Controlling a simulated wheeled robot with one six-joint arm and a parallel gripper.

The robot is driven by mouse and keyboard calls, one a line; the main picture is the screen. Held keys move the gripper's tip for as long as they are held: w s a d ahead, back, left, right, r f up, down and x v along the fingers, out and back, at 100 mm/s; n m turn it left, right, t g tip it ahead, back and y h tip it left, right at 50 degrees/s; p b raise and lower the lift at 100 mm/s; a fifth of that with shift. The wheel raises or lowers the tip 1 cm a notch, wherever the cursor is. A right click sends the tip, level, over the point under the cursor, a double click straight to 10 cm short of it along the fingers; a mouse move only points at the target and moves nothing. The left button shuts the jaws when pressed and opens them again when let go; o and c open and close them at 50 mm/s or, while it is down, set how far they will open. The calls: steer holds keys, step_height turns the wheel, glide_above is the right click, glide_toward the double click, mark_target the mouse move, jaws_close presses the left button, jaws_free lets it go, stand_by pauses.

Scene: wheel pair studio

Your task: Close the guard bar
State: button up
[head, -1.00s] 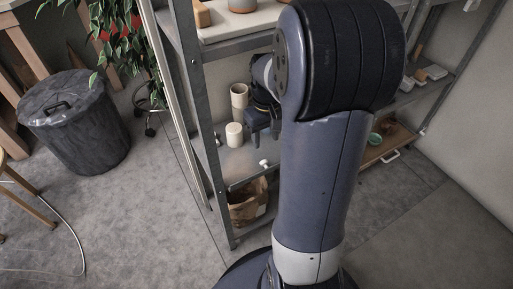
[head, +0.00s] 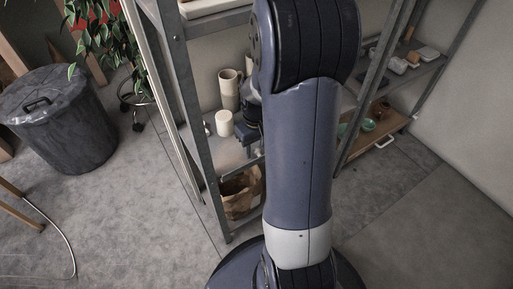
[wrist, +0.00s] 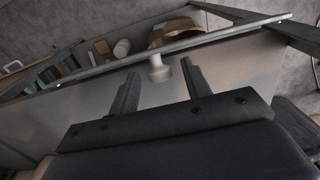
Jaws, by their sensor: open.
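The guard bar (wrist: 225,34) is a thin pale rail that runs slantwise across the wrist view, along the edge of a grey metal shelf board (wrist: 90,95). A pale round knob (wrist: 158,72) sticks out from the bar towards me. My gripper (wrist: 159,67) is open, with its two dark fingers apart and the knob showing between their tips. I cannot tell whether either finger touches it. In the head view my gripper (head: 246,145) is at the shelf, partly behind my arm, which hides the knob and most of the bar.
A white cup (head: 224,123) and a taller beige cup (head: 230,90) stand on the shelf close to my gripper. A brown paper bag (head: 240,194) is on the level below. A metal upright (head: 200,120) stands at the left. Floor left of the shelf is clear up to a bin (head: 60,120).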

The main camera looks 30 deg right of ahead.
steer(key=c, duration=1)
steer(key=shift+w+r+g+p, duration=0.1)
steer(key=shift+w+g+p, duration=0.25)
steer(key=shift+p, duration=0.6)
steer(key=g+p, duration=0.2)
steer(key=p, duration=0.1)
steer(key=shift+w+f, duration=0.35)
steer(key=shift+w, duration=0.05)
steer(key=shift+f, duration=0.1)
steer(key=o, duration=1)
steer(key=shift+s+b, duration=0.15)
steer(key=shift+b, duration=0.35)
